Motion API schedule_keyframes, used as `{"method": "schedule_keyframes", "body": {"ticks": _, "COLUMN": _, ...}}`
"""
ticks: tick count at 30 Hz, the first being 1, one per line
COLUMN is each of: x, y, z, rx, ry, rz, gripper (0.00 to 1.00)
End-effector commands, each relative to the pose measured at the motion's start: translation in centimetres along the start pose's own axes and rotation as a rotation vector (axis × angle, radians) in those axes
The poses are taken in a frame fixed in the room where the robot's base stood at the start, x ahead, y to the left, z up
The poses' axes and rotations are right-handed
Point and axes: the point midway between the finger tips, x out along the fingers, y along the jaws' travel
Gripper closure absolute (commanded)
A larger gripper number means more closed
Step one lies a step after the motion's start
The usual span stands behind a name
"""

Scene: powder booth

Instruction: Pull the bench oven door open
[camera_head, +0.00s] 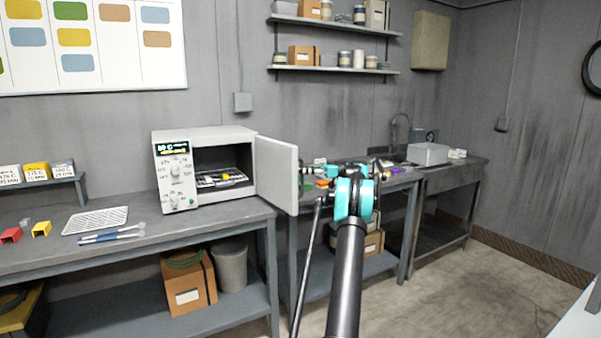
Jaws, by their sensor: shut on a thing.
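The white bench oven (168,178) stands on the left workbench, with a dial panel and lit display on its left side. Its door (276,174) is swung wide open to the right, and the dark cavity shows. Inside is a wire rack (222,180) with small yellow and pale pieces on it. My gripper (306,176) is at the free right edge of the door, shut on the door there. The handle and the exact finger contact are too small and partly hidden to make out.
A wire tray (96,220) and blue-handled tools (112,236) lie on the bench (225,220) left of the oven. Behind my arm is a second bench with small items and a grey box (428,154). The floor (480,290) at right is clear.

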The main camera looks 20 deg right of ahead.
Motion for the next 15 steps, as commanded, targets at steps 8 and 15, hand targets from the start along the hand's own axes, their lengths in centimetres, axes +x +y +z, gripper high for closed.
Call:
{"method": "schedule_keyframes", "body": {"ticks": 8, "x": -0.49, "y": -0.15, "z": 0.10, "rx": 0.001, "ry": -0.002, "rz": 0.000, "gripper": 0.86}}
{"method": "schedule_keyframes", "body": {"ticks": 15, "x": -0.25, "y": -0.07, "z": 0.05, "rx": 0.000, "ry": -0.001, "rz": 0.000, "gripper": 0.68}}
